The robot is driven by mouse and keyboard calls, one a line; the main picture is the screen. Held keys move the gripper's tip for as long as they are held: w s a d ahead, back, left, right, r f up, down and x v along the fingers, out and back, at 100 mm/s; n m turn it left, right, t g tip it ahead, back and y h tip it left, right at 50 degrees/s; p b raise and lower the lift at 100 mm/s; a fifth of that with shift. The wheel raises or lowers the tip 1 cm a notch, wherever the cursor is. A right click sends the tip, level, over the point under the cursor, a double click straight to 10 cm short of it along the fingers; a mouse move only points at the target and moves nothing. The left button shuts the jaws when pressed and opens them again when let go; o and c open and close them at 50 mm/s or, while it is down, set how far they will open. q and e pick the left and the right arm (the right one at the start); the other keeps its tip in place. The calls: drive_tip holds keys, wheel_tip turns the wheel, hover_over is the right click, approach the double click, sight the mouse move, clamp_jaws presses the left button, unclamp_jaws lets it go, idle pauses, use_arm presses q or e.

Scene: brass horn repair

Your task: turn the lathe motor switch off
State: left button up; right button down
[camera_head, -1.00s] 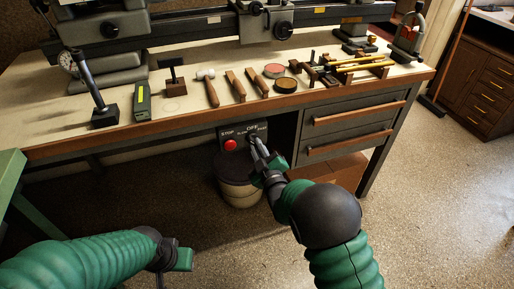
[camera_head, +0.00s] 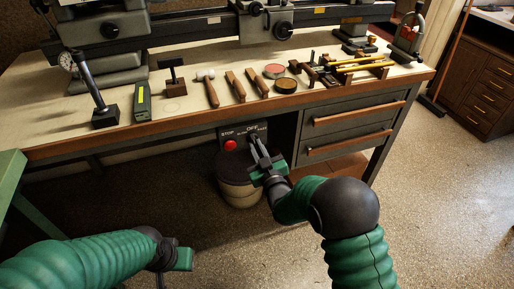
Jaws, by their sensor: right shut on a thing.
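The lathe switch panel (camera_head: 240,134) hangs under the front edge of the bench. It carries a red STOP button (camera_head: 230,146) and the labels SLOW, OFF and FAST around a switch. My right gripper (camera_head: 257,146) reaches up to the panel below the OFF label and is shut on the switch. The fingers hide most of the switch, so I cannot tell its exact setting. My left gripper (camera_head: 183,259) is low at the left, away from the panel, and I cannot tell its opening.
A bucket (camera_head: 237,180) stands on the floor behind and below my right gripper. A drawer unit (camera_head: 350,128) is right of the panel. The bench top (camera_head: 190,118) above holds a hammer (camera_head: 209,90), files, tins and brass parts.

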drive_tip(key=shift+f+m, duration=0.15)
drive_tip(key=shift+m, duration=1.05)
drive_tip(key=shift+s+a, duration=0.1)
drive_tip(key=c, duration=1.4)
unclamp_jaws()
drive_tip(key=shift+c, duration=0.2)
drive_tip(key=p+v, duration=0.3)
drive_tip(key=v, duration=1.3)
drive_tip(key=shift+s, duration=0.35)
